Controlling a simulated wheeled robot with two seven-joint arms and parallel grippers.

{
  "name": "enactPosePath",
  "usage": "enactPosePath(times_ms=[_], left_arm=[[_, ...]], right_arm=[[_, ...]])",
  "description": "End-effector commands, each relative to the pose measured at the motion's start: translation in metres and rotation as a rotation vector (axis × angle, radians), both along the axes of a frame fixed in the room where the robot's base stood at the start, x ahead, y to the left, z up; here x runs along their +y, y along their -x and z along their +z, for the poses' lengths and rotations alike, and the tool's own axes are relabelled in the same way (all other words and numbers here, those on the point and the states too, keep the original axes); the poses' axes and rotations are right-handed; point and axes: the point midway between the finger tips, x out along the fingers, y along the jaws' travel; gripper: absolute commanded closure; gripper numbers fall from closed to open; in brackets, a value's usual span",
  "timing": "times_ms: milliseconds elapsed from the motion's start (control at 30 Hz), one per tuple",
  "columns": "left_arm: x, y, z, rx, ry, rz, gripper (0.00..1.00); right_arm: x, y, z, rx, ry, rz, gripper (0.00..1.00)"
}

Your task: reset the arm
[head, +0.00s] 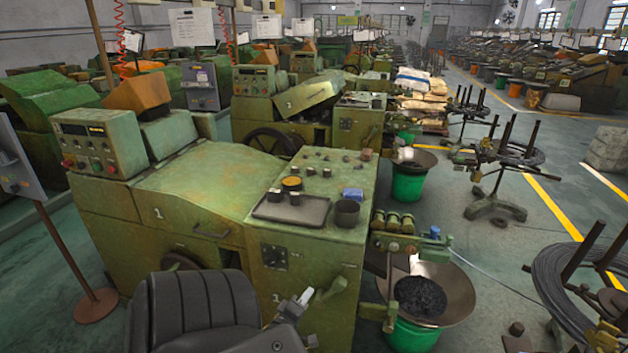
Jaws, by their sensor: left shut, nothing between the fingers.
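My left gripper (306,296) shows at the bottom centre of the head view, small and pale grey, with its fingers together and nothing between them. It is in front of the green heading machine (193,185), near the lower front of its cabinet. Its dark wrist is below it. My right gripper is not in view.
A dark tray (291,209) and a black cup (347,212) stand on the machine top. A wide metal pan (455,293) sits over a green bucket (411,336) at right. A black ribbed chair-like back (190,305) is beside my arm.

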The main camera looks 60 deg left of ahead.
Motion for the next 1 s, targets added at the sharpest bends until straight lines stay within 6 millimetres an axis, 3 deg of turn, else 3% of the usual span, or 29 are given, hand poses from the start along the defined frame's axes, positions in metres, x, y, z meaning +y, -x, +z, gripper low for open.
enactPosePath(times_ms=[833, 1000], left_arm=[[-0.0053, 0.0052, 0.0015, 0.002, -0.003, -0.002, 1.0], [-0.0042, 0.0063, -0.0029, 0.103, -0.124, -0.009, 1.0]], right_arm=[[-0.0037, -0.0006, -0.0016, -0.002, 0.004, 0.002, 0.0], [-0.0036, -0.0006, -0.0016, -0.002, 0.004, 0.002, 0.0]])
